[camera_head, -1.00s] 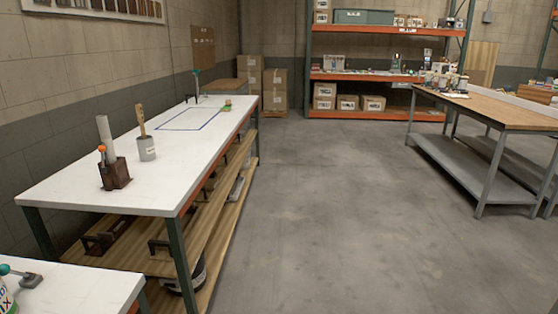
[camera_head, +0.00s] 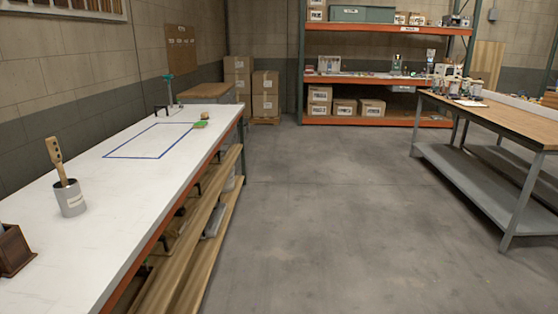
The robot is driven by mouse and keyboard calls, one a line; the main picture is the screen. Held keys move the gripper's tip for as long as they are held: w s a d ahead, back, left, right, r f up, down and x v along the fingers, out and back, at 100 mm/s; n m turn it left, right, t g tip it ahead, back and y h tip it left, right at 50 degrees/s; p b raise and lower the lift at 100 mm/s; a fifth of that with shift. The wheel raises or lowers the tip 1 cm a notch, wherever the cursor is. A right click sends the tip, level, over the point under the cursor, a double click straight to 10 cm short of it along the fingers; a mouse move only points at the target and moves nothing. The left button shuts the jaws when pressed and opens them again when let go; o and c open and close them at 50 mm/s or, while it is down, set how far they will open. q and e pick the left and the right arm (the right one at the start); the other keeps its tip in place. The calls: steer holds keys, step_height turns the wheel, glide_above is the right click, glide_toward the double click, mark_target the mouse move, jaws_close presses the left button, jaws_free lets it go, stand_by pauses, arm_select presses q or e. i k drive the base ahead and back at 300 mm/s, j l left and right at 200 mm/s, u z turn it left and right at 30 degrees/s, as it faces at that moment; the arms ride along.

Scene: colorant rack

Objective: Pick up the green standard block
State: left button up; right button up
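A small green object (camera_head: 200,124) lies on the white table (camera_head: 110,207) at the left, near its right edge and beside the blue outlined rectangle. It may be the green standard block, but it is too small to tell its shape. A small brownish object (camera_head: 205,115) sits just behind it. Neither of my grippers shows in the head view.
A grey cup with a wooden tool (camera_head: 71,198) and a brown holder (camera_head: 14,250) stand on the near part of the white table. A wood-topped bench (camera_head: 500,118) stands at the right. The floor (camera_head: 330,220) between is clear. Orange shelving (camera_head: 375,121) stands at the back.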

mark_target(199, 124)
steer(key=i, duration=3.25)
steer(key=i+u, duration=0.3)
steer(key=i, duration=0.15)
steer(key=i+l+u, duration=0.6)
steer(key=i, duration=0.2)
steer(key=j, duration=0.1)
